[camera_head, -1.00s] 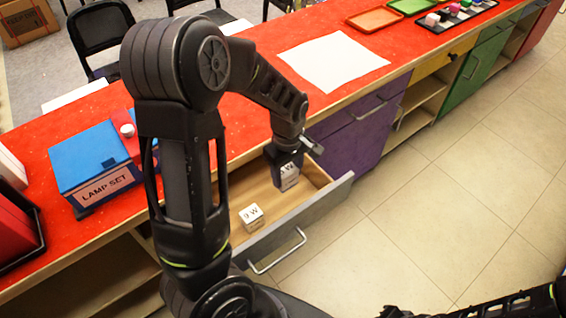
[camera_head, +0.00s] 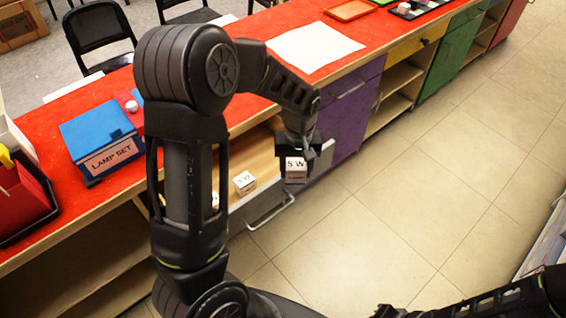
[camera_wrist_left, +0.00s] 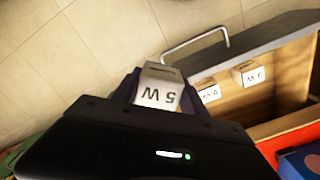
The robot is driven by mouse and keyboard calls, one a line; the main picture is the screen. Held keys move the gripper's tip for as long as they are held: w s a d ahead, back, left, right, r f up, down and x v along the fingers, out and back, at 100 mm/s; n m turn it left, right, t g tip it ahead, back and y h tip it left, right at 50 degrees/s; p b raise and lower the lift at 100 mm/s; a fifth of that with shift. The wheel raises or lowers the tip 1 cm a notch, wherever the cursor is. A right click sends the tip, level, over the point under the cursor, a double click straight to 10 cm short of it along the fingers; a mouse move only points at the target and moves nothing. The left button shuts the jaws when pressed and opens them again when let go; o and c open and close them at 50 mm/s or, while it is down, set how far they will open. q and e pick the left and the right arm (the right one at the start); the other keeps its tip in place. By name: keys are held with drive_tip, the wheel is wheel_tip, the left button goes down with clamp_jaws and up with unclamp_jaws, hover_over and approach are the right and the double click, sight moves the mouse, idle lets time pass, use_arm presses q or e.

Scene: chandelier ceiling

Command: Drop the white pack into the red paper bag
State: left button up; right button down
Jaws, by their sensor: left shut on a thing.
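My left gripper (camera_head: 297,150) is shut on a white pack (camera_head: 296,169) marked "5 W". It holds the pack in the air near the open drawer's right end. The pack (camera_wrist_left: 158,90) also shows between the jaws in the left wrist view. A red bag-like thing (camera_head: 22,205) stands in a black tray at the left edge of the red counter; it is partly cut off, and I cannot tell surely that it is the paper bag. My right gripper (camera_head: 388,311) is barely in view at the bottom edge, and its jaws cannot be made out.
The open drawer (camera_head: 262,206) holds other white packs (camera_head: 244,182), partly behind my left arm. A blue and red lamp set box (camera_head: 102,140) stands on the counter (camera_head: 52,120) between the drawer and the red thing. A white sheet (camera_head: 312,46) lies further right.

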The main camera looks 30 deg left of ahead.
use_arm(q)
drive_tip(key=w+d+f+m+b, duration=0.2)
drive_tip(key=d+f+m, duration=0.4)
drive_tip(key=d+f, duration=0.3)
drive_tip(key=shift+f+m+b, duration=0.15)
drive_tip(key=shift+m+b, duration=0.2)
drive_tip(key=shift+m, duration=0.05)
drive_tip(key=shift+a, duration=0.1)
